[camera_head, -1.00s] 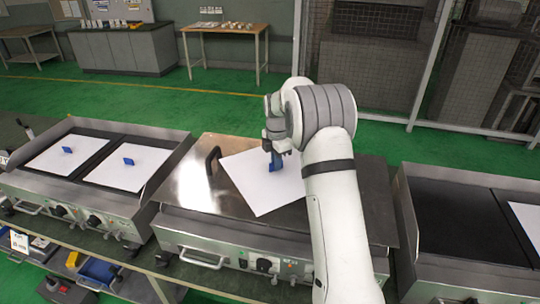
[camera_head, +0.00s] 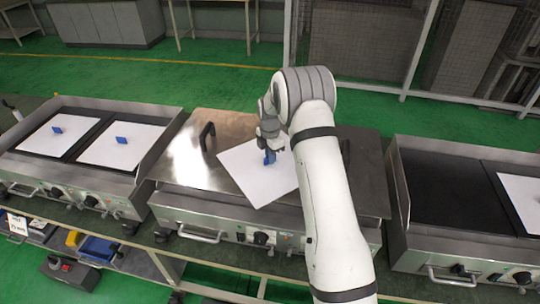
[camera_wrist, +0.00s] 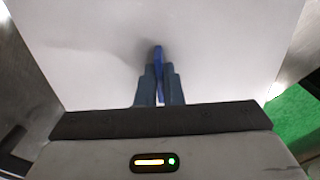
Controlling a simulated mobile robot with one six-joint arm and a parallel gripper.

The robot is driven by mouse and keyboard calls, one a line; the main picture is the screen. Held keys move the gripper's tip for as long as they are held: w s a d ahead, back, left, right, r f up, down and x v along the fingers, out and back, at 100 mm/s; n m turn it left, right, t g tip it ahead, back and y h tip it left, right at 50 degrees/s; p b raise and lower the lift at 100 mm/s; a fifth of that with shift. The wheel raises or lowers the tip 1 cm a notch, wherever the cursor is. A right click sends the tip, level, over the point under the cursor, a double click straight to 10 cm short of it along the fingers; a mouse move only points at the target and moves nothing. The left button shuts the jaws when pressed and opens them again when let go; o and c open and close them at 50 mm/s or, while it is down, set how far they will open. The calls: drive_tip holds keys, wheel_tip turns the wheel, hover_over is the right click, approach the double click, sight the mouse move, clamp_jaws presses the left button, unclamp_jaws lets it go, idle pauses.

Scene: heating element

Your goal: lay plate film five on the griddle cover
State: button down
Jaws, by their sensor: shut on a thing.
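Plate film five is a white square sheet (camera_head: 247,172) with a blue upright tab (camera_head: 269,157). My gripper (camera_head: 268,149) is shut on that tab. In the wrist view the blue tab (camera_wrist: 158,58) stands between the two fingers (camera_wrist: 158,78), and the white sheet (camera_wrist: 85,40) fills most of the picture. The sheet appears over the steel griddle cover (camera_head: 180,160) of the middle griddle, turned askew to it. Its lower corner shows at or past the cover's front edge. I cannot tell whether it touches the cover. My arm hides the cover's right part.
The cover has a dark handle (camera_head: 207,136) at the left, near the sheet. The left griddle (camera_head: 160,158) holds two white sheets with blue tabs. The right griddle has a bare dark plate (camera_head: 445,197) and another white sheet (camera_head: 522,198).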

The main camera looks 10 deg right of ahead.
drive_tip(key=shift+f, duration=0.25)
drive_tip(key=c, duration=1.6)
unclamp_jaws()
drive_tip(key=shift+r, duration=0.1)
drive_tip(key=shift+o, duration=0.2)
